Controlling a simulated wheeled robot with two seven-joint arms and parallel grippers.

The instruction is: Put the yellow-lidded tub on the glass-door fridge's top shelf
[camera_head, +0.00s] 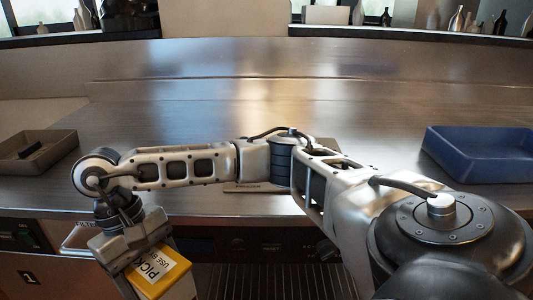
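The yellow-lidded tub (160,271) is at the lower left, in front of the counter's front edge. Its lid carries a white label with black print, partly cut off. My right arm comes in from the right and reaches across to the left. My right gripper (133,262) points down and is shut on the tub, which looks tilted. Part of the tub is hidden by the gripper. My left gripper is not in view. I cannot make out a glass-door fridge or its top shelf.
A steel counter (230,115) spans the view, with clear room in its middle. A brown tray (62,158) holding a dark item is at the left, a blue bin (480,172) at the right. Bottles (457,20) stand behind. Below the counter are dark panels and a slatted grille (275,282).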

